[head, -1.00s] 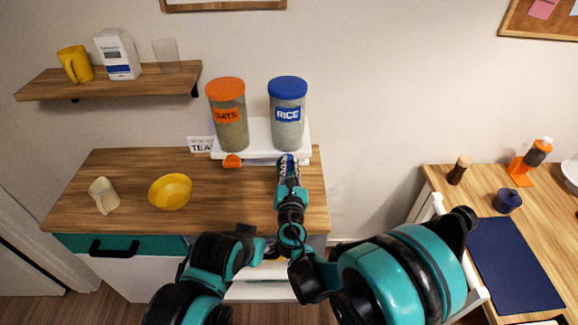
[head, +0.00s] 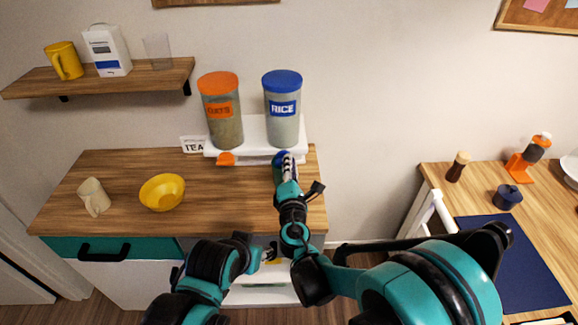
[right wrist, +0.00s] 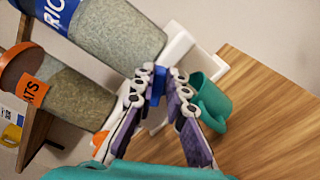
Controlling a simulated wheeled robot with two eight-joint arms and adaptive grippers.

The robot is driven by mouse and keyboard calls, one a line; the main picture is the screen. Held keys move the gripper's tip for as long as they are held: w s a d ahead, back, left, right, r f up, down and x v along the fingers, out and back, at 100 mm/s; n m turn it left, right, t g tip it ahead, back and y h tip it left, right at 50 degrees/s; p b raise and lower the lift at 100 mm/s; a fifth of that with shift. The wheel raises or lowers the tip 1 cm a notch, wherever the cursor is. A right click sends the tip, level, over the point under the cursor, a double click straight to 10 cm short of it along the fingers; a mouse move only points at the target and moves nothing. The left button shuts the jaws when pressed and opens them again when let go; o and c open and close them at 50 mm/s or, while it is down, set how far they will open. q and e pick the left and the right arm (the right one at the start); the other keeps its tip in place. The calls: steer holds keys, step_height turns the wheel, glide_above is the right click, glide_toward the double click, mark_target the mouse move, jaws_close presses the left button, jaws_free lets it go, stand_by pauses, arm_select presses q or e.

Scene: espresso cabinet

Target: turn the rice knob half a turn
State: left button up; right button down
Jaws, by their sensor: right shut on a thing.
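The rice dispenser (head: 283,108) is a clear canister with a blue lid and a blue RICE label, standing on a white base at the back of the wooden counter. Its blue knob (right wrist: 157,84) is on the front of the base, below the canister. My right gripper (head: 285,160) reaches it from the front. In the right wrist view the fingers (right wrist: 158,86) are shut on the knob, one on each side, and cover part of it. My left arm is low in the head view; its fingers cannot be made out clearly.
The oats dispenser (head: 221,112), with an orange knob (head: 226,158), stands left of the rice. A teal mug (right wrist: 213,100) is close beside the right fingers.

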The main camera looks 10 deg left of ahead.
steer(key=m, duration=0.2)
steer(key=f+m+b, duration=0.1)
steer(key=m, duration=0.1)
steer(key=shift+d+m, duration=0.1)
steer(key=shift+m, duration=0.3)
stand_by(0.4)
steer(key=c, duration=1.5)
jaws_free()
steer(key=shift+c, duration=0.2)
steer(key=v, duration=1.2)
